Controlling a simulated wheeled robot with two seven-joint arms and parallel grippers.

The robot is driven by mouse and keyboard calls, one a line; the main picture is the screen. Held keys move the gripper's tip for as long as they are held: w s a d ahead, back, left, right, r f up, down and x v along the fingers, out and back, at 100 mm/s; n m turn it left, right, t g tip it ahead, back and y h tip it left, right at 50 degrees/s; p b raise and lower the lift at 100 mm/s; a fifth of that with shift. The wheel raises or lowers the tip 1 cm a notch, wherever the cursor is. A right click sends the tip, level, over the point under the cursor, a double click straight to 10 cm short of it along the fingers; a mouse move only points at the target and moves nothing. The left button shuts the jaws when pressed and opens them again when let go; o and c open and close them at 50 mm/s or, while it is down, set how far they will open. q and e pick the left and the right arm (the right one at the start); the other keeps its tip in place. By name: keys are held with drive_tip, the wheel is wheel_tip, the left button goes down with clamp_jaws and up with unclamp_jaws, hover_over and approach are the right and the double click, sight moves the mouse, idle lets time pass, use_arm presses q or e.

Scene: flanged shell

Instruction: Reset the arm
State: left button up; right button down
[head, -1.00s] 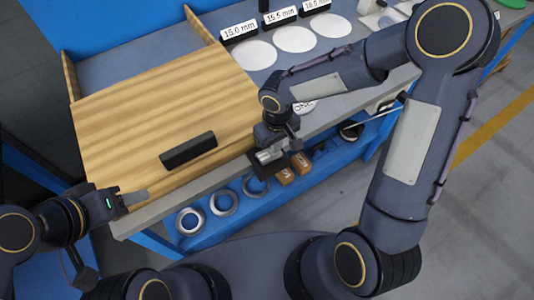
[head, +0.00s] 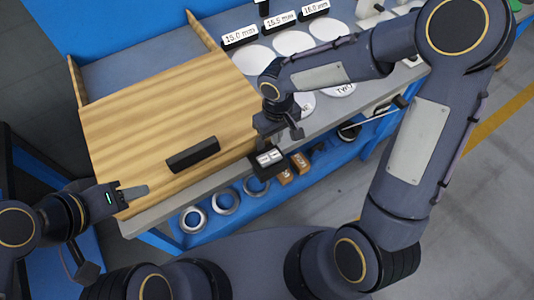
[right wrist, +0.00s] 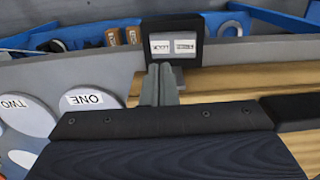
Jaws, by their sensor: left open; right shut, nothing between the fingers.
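My right gripper (right wrist: 161,85) is shut and empty in the right wrist view. Its fingertips are close to a black box with two white labels (right wrist: 175,42), and I cannot tell whether they touch it. In the head view the right gripper (head: 272,128) is over the front edge of the bench, just behind the same black box (head: 267,162). My left gripper (head: 132,192) is open and empty at the front left corner of the wooden board (head: 165,105). A dark bar-shaped handle (head: 193,154) is on the board's front part.
White discs (head: 255,60) stand before size signs (head: 281,20) at the back, with labelled discs (head: 339,88) nearer. Metal rings (head: 225,201) and brown boxes (head: 300,162) lie on the blue shelf below. A thin rod tool (head: 375,116) sticks out at the bench's right front.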

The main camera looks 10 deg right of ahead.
drive_tip(key=shift+r, duration=0.2)
idle(0.4)
drive_tip(key=s+d+r+m+t+y, duration=0.1)
drive_tip(key=s+d+r+m+t, duration=0.15)
drive_tip(key=s+d+r, duration=0.5)
drive_tip(key=s+d+r+m+t+y, duration=0.1)
drive_tip(key=s+r+m+t+y, duration=0.1)
drive_tip(key=s+r, duration=0.4)
drive_tip(key=shift+s+d+r+m+t+y, duration=0.4)
drive_tip(key=shift+s+m+t, duration=0.15)
drive_tip(key=shift+s, duration=0.85)
